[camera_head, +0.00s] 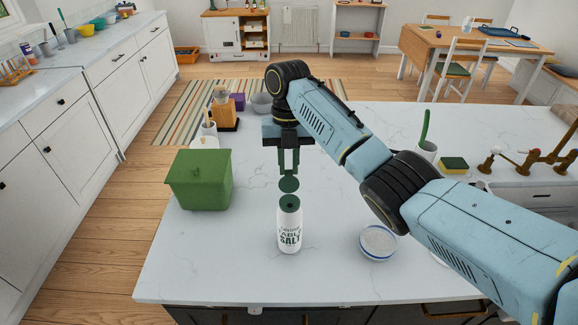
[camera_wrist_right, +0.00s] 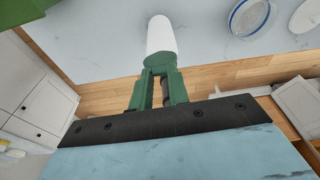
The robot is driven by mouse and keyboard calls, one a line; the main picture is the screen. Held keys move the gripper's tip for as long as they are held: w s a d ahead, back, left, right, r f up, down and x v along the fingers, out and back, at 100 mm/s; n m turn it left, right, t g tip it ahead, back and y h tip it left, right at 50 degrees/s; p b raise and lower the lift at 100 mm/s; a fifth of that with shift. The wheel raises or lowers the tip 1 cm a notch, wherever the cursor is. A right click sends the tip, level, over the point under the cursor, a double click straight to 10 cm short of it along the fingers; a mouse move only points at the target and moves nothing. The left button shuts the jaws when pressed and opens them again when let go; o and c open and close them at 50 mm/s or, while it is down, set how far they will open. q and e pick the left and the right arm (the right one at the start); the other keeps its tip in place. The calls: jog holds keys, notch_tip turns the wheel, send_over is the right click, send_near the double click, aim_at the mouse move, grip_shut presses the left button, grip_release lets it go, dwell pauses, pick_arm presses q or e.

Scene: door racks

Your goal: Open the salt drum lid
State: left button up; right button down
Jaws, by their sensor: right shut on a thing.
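The salt drum (camera_head: 290,229) is a white cylinder labelled as table salt, upright on the white counter. Its green top has a dark opening in the middle. The round green lid (camera_head: 289,185) is raised at the back of the top, away from the opening. My right gripper (camera_head: 289,171) points down just behind the drum and is shut on the lid. In the right wrist view, the gripper (camera_wrist_right: 158,75) reaches to the green end of the white drum (camera_wrist_right: 161,36); the fingers hide the lid there. My left gripper is not in view.
A green lidded bin (camera_head: 199,180) stands left of the drum. A small bowl of white grains (camera_head: 378,243) is at the right. The front counter is mostly clear.

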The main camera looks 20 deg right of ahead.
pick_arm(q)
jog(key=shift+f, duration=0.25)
pick_arm(e)
jog(key=shift+w+d+f+g, duration=0.1)
jog(key=shift+w+f+g, duration=0.1)
jog(key=shift+f+g, duration=0.35)
jog(key=c, duration=1.3)
grip_release()
jog(key=shift+w+r, duration=0.1)
jog(key=shift+r, duration=0.1)
jog(key=shift+r, duration=0.2)
